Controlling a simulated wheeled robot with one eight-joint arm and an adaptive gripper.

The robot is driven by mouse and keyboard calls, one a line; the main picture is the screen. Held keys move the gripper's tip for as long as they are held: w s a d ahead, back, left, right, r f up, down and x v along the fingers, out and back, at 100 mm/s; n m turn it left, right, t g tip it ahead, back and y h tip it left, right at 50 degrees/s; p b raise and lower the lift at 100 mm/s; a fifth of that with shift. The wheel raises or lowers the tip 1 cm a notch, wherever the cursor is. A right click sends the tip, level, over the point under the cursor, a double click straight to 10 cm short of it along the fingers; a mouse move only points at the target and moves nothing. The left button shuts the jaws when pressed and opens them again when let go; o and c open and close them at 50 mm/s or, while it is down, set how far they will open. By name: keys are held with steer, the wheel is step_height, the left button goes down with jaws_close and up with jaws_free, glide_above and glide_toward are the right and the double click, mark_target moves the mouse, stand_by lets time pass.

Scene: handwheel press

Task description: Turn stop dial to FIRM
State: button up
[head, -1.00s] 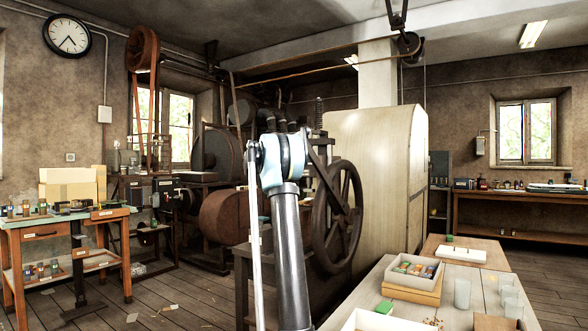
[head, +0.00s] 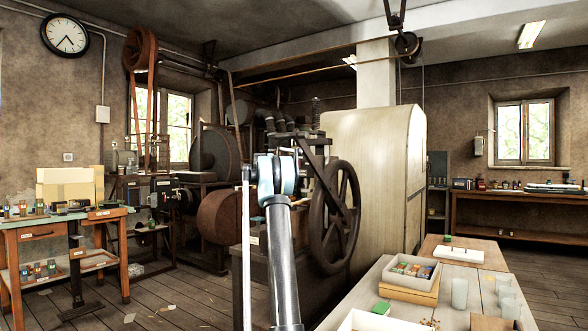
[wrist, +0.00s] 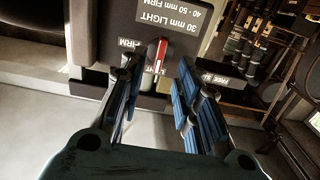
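The stop dial (wrist: 160,54), with a red and white pointer on a dark knob, sits on a dark panel (wrist: 105,45) in the wrist view. A small label reading FIRM (wrist: 129,43) lies left of it, a label partly covered lies just below the pointer, and another (wrist: 215,79) lies to the right. My gripper (wrist: 156,84) has its blue-padded fingers apart, one on each side below the dial; contact cannot be told. In the head view, the dial and gripper are hidden behind my arm and the machine.
A plate above the dial reads 30 mm LIGHT, 40-50 mm FIRM (wrist: 168,17). The press handwheel (head: 335,216) stands right of my arm. A table with trays and glasses (head: 374,276) is at the lower right, a workbench (head: 40,233) at the left.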

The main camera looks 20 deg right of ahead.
mark_target(299, 163)
steer(key=x, duration=0.6)
steer(key=shift+w+d, duration=0.1)
steer(key=shift+d, duration=0.05)
steer(key=shift+c, duration=0.6)
